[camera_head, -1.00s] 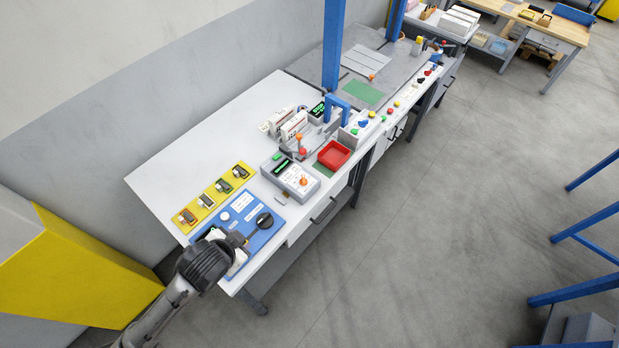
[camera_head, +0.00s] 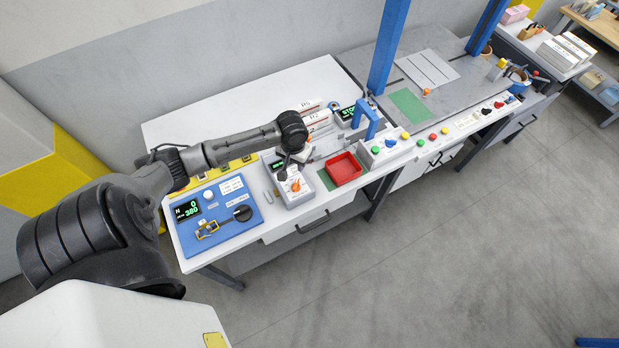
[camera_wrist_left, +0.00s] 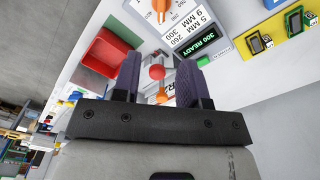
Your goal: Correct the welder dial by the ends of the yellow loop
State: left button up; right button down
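The welder's grey control box (camera_head: 288,200) stands on the white bench with an orange dial (camera_head: 295,186) on its top face. In the left wrist view the orange dial (camera_wrist_left: 160,8) is cut by the top edge, and the box's display (camera_wrist_left: 196,47) reads 300 READY. Its label (camera_wrist_left: 190,27) lists 5 MM 200 and 9 MM 300. A small yellow loop (camera_head: 207,228) lies on the blue panel (camera_head: 222,235). My right gripper is out of view.
The blue panel's display (camera_head: 187,211) shows 0 and 380; a black knob (camera_head: 242,213) sits beside it. A red tray (camera_head: 344,169) stands right of the control box. A blue arch (camera_head: 366,118) and post (camera_head: 388,45) rise behind. The floor in front is clear.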

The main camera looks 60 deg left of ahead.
aim_at(296, 184)
pick_arm(q)
jog(key=shift+n, duration=0.9)
jog(key=f, duration=1.3)
jog(key=shift+s+f, duration=0.25)
jog(key=shift+f, duration=0.15)
jog(key=shift+c, duration=0.3)
grip_shut()
